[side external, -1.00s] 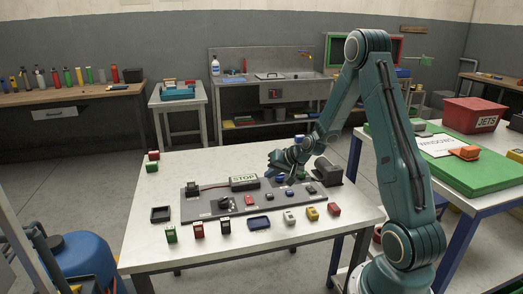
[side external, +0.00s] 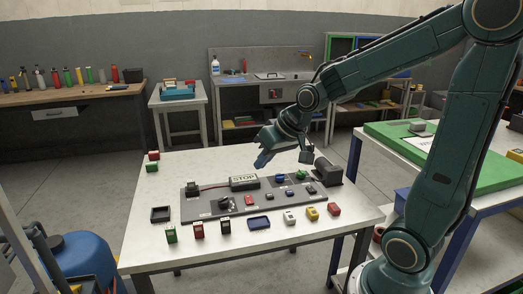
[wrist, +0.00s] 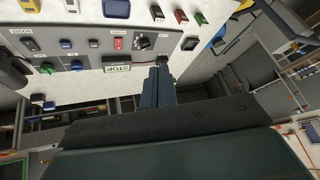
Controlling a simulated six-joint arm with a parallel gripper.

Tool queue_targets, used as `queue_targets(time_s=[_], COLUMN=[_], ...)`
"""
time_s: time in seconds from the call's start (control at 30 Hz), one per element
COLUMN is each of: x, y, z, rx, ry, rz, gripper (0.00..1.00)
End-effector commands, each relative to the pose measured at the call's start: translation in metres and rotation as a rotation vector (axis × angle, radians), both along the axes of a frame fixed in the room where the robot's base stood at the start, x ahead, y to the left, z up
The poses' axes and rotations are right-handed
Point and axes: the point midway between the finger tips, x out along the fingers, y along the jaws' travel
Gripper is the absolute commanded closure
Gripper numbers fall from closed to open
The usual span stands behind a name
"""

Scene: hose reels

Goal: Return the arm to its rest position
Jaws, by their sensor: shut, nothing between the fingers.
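My gripper (side external: 263,160) hangs in the air above the back edge of the white table (side external: 205,165), clear of everything on it. Its fingers (wrist: 158,86) are together and empty in the wrist view. A green knob (side external: 302,174) and a blue knob (side external: 281,177) sit on the panel's right part. My arm is bent, reaching left from its base at the right.
Several small coloured blocks, including a yellow one (side external: 313,213) and a red one (side external: 334,209), line the table's front. A dark block (side external: 327,170) stands at the panel's right end. A green-topped table (side external: 455,165) is at the right. A blue drum (side external: 76,262) is at the lower left.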

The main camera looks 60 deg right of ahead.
Motion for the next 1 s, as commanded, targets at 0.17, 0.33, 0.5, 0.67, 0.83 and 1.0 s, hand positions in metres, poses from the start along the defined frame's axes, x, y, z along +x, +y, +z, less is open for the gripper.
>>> queue_targets(time_s=[0.17, 0.33, 0.5, 0.67, 0.83, 1.0], x=[-0.033, -0.068, -0.105, -0.136, -0.158, -0.165], y=[0.027, 0.047, 0.062, 0.071, 0.076, 0.077], z=[0.021, 0.034, 0.042, 0.046, 0.047, 0.046], rx=[-0.05, -0.088, -0.122, -0.142, -0.154, -0.157], ry=[0.021, 0.044, 0.066, 0.081, 0.092, 0.099], rz=[0.074, 0.134, 0.189, 0.232, 0.259, 0.269], gripper=[1.0, 1.0, 1.0, 1.0, 1.0, 1.0])
